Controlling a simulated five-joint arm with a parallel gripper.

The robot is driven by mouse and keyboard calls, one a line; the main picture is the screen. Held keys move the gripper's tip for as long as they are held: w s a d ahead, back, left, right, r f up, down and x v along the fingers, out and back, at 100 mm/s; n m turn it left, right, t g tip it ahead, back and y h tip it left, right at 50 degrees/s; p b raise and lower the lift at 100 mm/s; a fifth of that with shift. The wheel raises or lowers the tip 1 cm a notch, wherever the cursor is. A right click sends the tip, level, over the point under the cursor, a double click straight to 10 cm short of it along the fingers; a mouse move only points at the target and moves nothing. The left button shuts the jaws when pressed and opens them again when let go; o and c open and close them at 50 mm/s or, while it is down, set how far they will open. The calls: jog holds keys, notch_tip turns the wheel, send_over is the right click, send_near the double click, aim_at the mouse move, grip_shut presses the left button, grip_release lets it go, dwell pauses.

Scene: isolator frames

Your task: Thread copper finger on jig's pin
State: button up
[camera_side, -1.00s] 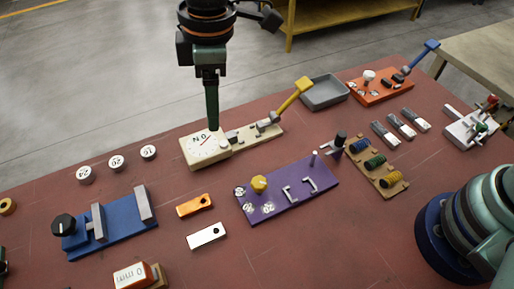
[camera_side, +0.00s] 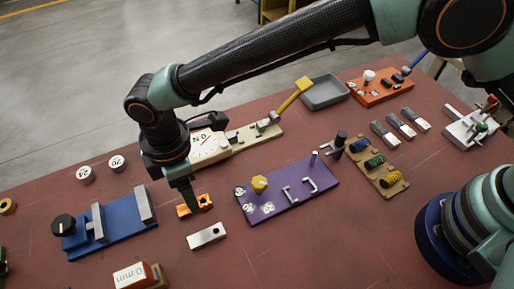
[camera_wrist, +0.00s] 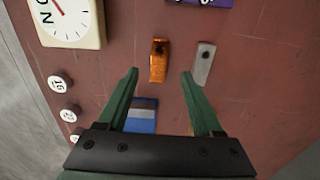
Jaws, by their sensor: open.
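The copper finger (camera_side: 205,201) is a small orange bar with a dark hole near one end, lying flat on the red bench. In the wrist view the copper finger (camera_wrist: 158,65) sits centred between and slightly beyond my fingertips, hole end away from me. My gripper (camera_side: 192,207) points down at the bar and partly hides it in the side view. In the wrist view my gripper (camera_wrist: 160,74) is open, with green fingers spread and nothing held. The purple jig (camera_side: 285,203) lies to the right, with its upright pin (camera_side: 314,157) at its far right corner.
A silver bar (camera_side: 206,236) with a hole lies close beside the copper finger. A blue fixture (camera_side: 115,239) stands to the left. The dial gauge block (camera_side: 211,148) stands behind. A yellow knob (camera_side: 259,184) sits on the jig.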

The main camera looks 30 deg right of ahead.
aim_at(184, 212)
notch_tip(184, 212, down, 5)
jog(key=shift+w+a+f, duration=0.1)
jog(key=shift+c, duration=0.3)
grip_shut()
